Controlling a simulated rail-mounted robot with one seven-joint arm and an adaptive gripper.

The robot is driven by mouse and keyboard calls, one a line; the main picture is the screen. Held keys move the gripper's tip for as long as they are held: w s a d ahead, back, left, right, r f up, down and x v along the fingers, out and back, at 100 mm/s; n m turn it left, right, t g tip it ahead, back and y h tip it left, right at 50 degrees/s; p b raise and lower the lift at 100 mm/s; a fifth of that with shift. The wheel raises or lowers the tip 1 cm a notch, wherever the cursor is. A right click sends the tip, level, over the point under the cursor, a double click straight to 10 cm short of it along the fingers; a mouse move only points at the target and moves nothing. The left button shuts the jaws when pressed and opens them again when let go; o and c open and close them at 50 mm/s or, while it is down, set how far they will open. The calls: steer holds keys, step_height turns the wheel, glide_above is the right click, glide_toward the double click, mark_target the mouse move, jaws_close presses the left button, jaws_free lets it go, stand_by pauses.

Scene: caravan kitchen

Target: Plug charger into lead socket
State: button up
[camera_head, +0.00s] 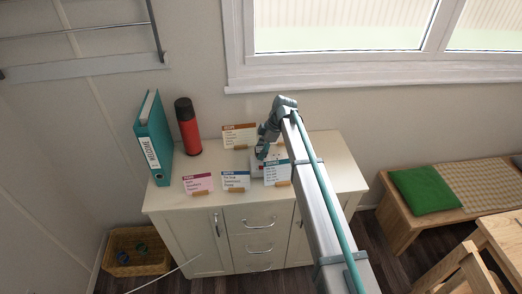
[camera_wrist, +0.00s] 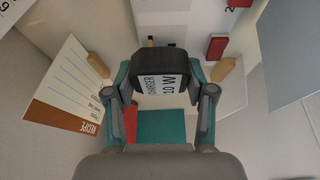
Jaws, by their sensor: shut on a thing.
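The charger (camera_wrist: 160,72) is a black block with a pale label reading "CHARGER 10 W". In the wrist view my gripper (camera_wrist: 160,80) is shut on it, one finger on each side. Its pins point towards the top of the wrist view, at the edge of a white lead socket block (camera_wrist: 185,22) with a red switch (camera_wrist: 216,48). I cannot tell whether the pins touch the block. In the head view my gripper (camera_head: 262,152) is low over the cabinet top among the cards, beside the white block (camera_head: 270,160). The charger is too small to make out there.
Several cards on wooden stands surround the gripper, including a recipe card (camera_head: 239,136) behind and a blue-headed card (camera_head: 235,182) in front. A teal binder (camera_head: 154,140) and a red flask (camera_head: 187,127) stand at left. The cabinet top (camera_head: 325,150) is clear at right.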

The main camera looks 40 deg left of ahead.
steer(key=shift+f+b, duration=0.55)
steer(key=shift+f, duration=0.45)
steer(key=shift+d+f, duration=0.1)
steer(key=shift+f, duration=0.25)
stand_by(0.3)
steer(key=o, duration=0.8)
steer(key=shift+s, duration=0.1)
steer(key=o, duration=0.4)
steer(key=shift+f, duration=0.15)
steer(key=shift+o, duration=0.2)
steer(key=shift+r, duration=0.25)
